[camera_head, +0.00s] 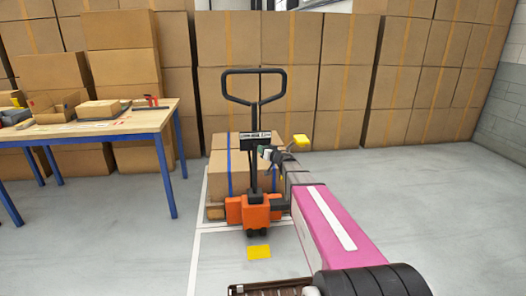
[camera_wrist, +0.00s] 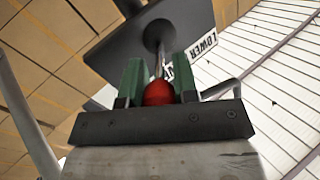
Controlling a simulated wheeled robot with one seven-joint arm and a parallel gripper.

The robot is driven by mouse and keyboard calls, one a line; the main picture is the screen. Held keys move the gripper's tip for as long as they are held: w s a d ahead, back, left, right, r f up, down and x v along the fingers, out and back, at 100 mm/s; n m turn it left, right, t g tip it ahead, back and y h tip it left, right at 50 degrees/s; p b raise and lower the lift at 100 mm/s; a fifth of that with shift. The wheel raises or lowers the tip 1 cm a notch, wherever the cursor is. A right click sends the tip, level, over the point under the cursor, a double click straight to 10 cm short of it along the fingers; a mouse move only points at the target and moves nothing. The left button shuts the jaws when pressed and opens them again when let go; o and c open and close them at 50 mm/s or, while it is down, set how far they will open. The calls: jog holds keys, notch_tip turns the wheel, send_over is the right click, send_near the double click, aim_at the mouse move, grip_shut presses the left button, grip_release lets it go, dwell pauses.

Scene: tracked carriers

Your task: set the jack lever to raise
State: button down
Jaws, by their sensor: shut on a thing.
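An orange pallet jack (camera_head: 255,210) with a tall black handle (camera_head: 226,85) stands ahead in the head view. A small dark box (camera_head: 255,137) with a pale label sits partway up the handle's stem. My gripper (camera_head: 264,151) is right at this box. In the wrist view, the green-padded fingers of my gripper (camera_wrist: 157,82) are shut on the red ball knob (camera_wrist: 158,93) of the jack lever (camera_wrist: 158,40). The lever's rod rises from the knob towards a dark plate (camera_wrist: 120,50). A label reading LOWER (camera_wrist: 203,45) is beside it. The knob is hidden in the head view.
Taped cartons (camera_head: 220,165) stand on a pallet behind the jack. A blue-legged workbench (camera_head: 100,125) with boxes and tools is on the left. Stacked cartons (camera_head: 290,60) wall off the back. Floor is clear to the right and front, with a yellow floor mark (camera_head: 259,252) before the jack.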

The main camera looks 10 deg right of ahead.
jog(key=c, duration=0.9)
grip_release()
jog(key=v, duration=1)
jog(key=shift+s+d, duration=0.2)
jog(key=shift+s, duration=0.15)
jog(key=shift+d, duration=0.1)
